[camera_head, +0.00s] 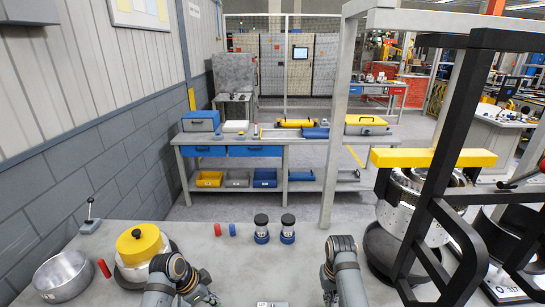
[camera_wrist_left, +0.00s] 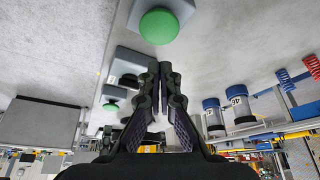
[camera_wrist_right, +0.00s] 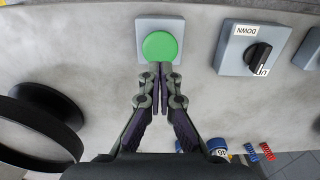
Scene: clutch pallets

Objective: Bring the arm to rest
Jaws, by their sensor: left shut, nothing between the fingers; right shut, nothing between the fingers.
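My left gripper (camera_wrist_left: 160,68) is shut and empty, with its fingertips together in the left wrist view. A green round button (camera_wrist_left: 160,26) on a grey box shows beyond its tips. In the head view my left arm comes in at the bottom left of centre. My right gripper (camera_wrist_right: 158,68) is also shut and empty. In the right wrist view its tips overlap the lower edge of a green button (camera_wrist_right: 160,46) on a light square base; I cannot tell whether they touch it. In the head view my right arm comes in at the bottom, right of centre.
Two dark-and-blue cylinders (camera_head: 261,229) and small red (camera_head: 218,230) and blue pieces stand on the worktop's far edge. A yellow-topped part (camera_head: 138,243) and metal bowl (camera_head: 62,274) are at left. A black frame (camera_head: 437,190) stands at right. A switch box (camera_wrist_right: 253,48) is near the right gripper.

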